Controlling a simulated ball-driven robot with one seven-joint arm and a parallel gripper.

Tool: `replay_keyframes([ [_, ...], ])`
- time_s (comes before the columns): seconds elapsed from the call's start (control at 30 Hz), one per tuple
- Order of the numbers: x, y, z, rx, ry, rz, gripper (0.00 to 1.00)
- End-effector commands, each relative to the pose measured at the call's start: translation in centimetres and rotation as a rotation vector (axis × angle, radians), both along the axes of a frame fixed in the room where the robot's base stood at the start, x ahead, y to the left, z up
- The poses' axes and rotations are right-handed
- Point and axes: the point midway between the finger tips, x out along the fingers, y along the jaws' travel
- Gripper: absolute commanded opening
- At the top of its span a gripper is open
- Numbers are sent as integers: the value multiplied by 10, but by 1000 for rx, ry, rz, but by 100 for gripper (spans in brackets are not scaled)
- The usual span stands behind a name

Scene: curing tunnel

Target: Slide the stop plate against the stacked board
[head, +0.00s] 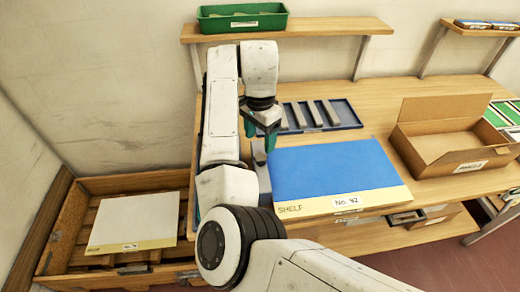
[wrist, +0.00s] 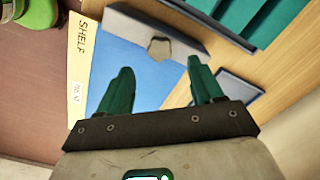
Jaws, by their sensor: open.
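The stacked board (head: 335,172) is a flat blue sheet with a cream edge strip marked SHELF and No. 92, lying on the bench. It also shows in the wrist view (wrist: 130,62). A grey plate (head: 259,152), which looks like the stop plate, stands at the board's left side in the head view. In the wrist view the grey plate (wrist: 185,42) has a tan knob-like patch and runs along the board's edge; whether they touch I cannot tell. My gripper (head: 262,141) is open and empty above the plate. Its teal fingers (wrist: 160,88) are apart.
A blue tray of grey bars (head: 347,112) lies behind the board. An open cardboard box (head: 402,140) stands to the right. A wooden crate (head: 60,238) at left holds a white board (head: 133,220). A green bin (head: 243,26) sits on a shelf above.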

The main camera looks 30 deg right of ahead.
Motion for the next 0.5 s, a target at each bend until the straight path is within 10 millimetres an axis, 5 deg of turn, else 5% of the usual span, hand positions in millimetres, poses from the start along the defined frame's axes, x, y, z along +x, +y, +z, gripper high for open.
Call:
replay_keyframes([
  [0.23, 0, -1, 34, -1, -1, -1, 66],
  [0.5, 0, -1, 41, 0, 1, -1, 66],
])
